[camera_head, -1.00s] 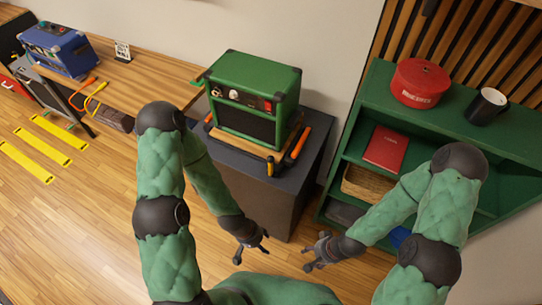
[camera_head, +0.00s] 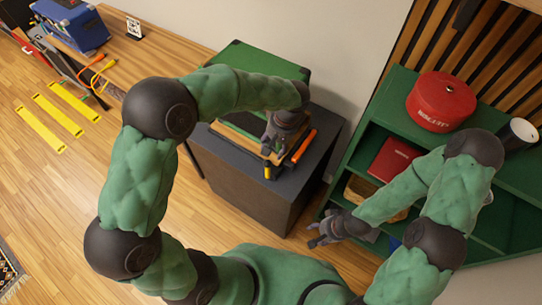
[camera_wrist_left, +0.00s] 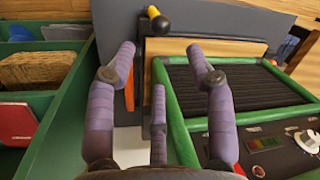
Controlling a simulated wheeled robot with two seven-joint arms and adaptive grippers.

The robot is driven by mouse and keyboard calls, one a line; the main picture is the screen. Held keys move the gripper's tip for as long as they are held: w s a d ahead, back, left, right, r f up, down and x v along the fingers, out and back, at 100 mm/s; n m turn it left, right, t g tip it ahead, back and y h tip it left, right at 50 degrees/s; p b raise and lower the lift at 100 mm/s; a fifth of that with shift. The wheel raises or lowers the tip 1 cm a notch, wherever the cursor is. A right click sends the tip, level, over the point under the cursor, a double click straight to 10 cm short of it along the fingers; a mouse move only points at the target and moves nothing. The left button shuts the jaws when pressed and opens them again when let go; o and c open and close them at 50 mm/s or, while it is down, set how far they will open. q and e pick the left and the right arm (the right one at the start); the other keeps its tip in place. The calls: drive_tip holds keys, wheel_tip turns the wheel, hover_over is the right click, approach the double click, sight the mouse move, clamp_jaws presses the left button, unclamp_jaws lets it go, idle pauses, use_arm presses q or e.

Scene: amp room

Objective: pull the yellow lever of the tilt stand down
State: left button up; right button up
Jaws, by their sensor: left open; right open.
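The yellow lever (camera_head: 267,173) sits at the front right corner of the tilt stand, on the dark cabinet. Its yellow knob (camera_wrist_left: 159,24) shows at the top of the left wrist view, just beyond and between my fingertips. The tilt stand's wooden board (camera_head: 235,139) lies under the green amp (camera_head: 262,58), whose front my left arm mostly hides. It also shows in the left wrist view (camera_wrist_left: 225,48). My left gripper (camera_head: 274,148) is open and empty, close to the lever, with no contact visible. My right gripper (camera_head: 322,238) is open and empty, low before the green shelf.
An orange-handled part (camera_head: 304,146) stands right of the stand. The dark cabinet (camera_head: 240,185) carries the stand. The green shelf (camera_head: 362,140) at right holds a red pot (camera_head: 440,102), a mug and a red book.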

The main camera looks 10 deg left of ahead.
sight(268, 162)
use_arm(q)
drive_tip(key=f, duration=0.3)
drive_tip(key=a+f+b, duration=0.1)
drive_tip(key=f, duration=0.3)
drive_tip(key=a+f+b, duration=0.1)
drive_tip(key=f, duration=0.2)
drive_tip(key=shift+s+f, duration=0.25)
drive_tip(key=shift+s, duration=0.05)
clamp_jaws()
